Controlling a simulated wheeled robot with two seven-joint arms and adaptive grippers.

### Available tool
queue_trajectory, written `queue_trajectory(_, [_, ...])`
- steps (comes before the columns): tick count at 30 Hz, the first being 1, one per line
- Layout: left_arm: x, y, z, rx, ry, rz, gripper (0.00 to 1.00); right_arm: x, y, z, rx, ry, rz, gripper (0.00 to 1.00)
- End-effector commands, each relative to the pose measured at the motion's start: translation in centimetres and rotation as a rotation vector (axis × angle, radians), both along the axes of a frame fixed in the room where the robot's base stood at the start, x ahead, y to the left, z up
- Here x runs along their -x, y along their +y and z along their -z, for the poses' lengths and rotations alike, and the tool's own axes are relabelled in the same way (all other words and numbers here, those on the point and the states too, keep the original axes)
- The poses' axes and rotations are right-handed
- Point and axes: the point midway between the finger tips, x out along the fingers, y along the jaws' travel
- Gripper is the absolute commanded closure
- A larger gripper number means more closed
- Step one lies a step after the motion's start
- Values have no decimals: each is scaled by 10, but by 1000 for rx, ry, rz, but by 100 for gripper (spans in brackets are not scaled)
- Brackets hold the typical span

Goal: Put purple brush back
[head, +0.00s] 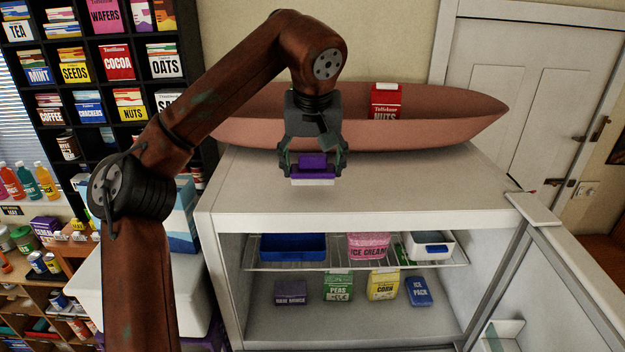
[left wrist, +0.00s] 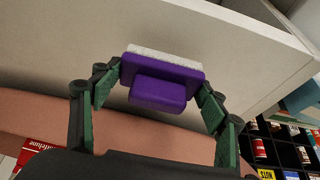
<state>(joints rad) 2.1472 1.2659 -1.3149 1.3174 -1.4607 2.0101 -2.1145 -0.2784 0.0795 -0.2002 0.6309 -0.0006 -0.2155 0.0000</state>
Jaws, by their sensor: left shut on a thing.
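The purple brush (head: 312,164) has a purple back and handle block and pale bristles. My left gripper (head: 313,162) is shut on it and holds it over the white top of the freezer cabinet, bristles facing down in the head view. In the left wrist view the brush (left wrist: 160,82) sits between the two green-padded fingertips of my left gripper (left wrist: 158,85). I cannot tell from the head view how far it is above the cabinet top. My right gripper is not in view.
A long pink-brown boat-shaped bowl (head: 440,108) with a red nuts packet (head: 386,103) stands behind. The cabinet (head: 400,188) is open below, with a blue bin (head: 293,247) and frozen packets. Its door (head: 570,270) swings out at right. Black shelves (head: 87,60) with groceries stand left.

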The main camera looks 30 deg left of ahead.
Motion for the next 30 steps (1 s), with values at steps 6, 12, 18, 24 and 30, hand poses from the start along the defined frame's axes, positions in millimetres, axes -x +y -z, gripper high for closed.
queue_trajectory(6, [-4,3,23,-1,4,0,55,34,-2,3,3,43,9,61])
queue_trajectory(12, [-4,3,35,-1,2,-2,55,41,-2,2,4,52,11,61])
queue_trajectory(18, [-3,3,35,0,0,-1,55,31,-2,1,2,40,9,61])
queue_trajectory(24, [-3,3,37,-1,0,0,30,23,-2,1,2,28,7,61])
queue_trajectory(30, [-3,3,37,-1,0,0,16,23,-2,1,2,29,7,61])
